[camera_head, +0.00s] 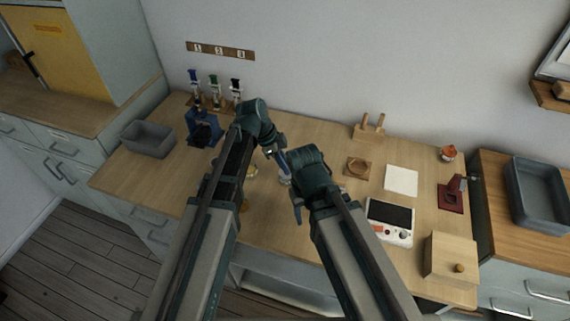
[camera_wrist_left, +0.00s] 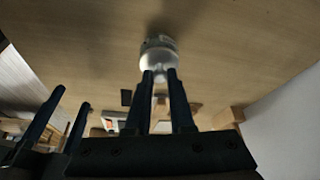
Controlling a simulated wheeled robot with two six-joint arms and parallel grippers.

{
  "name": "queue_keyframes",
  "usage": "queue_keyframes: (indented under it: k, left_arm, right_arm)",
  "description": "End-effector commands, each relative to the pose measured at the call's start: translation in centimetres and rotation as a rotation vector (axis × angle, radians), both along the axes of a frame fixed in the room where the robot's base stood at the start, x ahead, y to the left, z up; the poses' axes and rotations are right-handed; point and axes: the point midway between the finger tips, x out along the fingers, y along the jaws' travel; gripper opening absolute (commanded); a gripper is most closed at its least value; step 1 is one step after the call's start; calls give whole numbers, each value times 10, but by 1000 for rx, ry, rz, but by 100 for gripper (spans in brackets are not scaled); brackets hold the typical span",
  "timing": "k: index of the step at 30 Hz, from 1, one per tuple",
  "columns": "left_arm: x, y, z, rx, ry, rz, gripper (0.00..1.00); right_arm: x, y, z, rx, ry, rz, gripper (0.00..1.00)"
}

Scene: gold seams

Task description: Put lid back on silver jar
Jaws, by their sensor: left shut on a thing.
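The silver jar (camera_head: 285,179) stands on the wooden table, partly hidden by my arms in the head view. In the left wrist view a rounded silver shape, the jar or its lid (camera_wrist_left: 158,52), is right at my left fingertips. My left gripper (camera_head: 280,160) points down at it. In the left wrist view the left gripper (camera_wrist_left: 160,73) is shut on a small pale piece that looks like the lid's knob. I cannot tell whether the lid touches the jar's rim. My right gripper (camera_wrist_left: 73,97) is beside it, with its fingers apart and nothing seen between them.
A gold item (camera_head: 252,170) is close to the left of the jar. A blue stand (camera_head: 204,130) and a grey bin (camera_head: 148,138) are farther left. A scale (camera_head: 390,221), a white pad (camera_head: 401,180) and a wooden box (camera_head: 451,257) are at right.

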Motion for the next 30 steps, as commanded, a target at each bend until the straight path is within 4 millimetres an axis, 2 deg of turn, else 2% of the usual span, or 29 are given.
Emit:
queue_keyframes:
  k: [7, 8, 13, 20, 24, 25, 30]
  left_arm:
    - [0, 0, 0, 0, 0, 0, 0]
    - [0, 0, 0, 0, 0, 0, 25]
    - [0, 0, 0, 0, 0, 0, 55]
    - [0, 0, 0, 0, 0, 0, 58]
    - [0, 0, 0, 0, 0, 0, 83]
    - [0, 0, 0, 0, 0, 0, 86]
    - [0, 0, 0, 0, 0, 0, 86]
  right_arm:
    - [0, 0, 0, 0, 0, 0, 56]
    - [0, 0, 0, 0, 0, 0, 56]
    - [0, 0, 0, 0, 0, 0, 56]
    - [0, 0, 0, 0, 0, 0, 56]
    - [0, 0, 0, 0, 0, 0, 56]
    - [0, 0, 0, 0, 0, 0, 56]
    - [0, 0, 0, 0, 0, 0, 56]
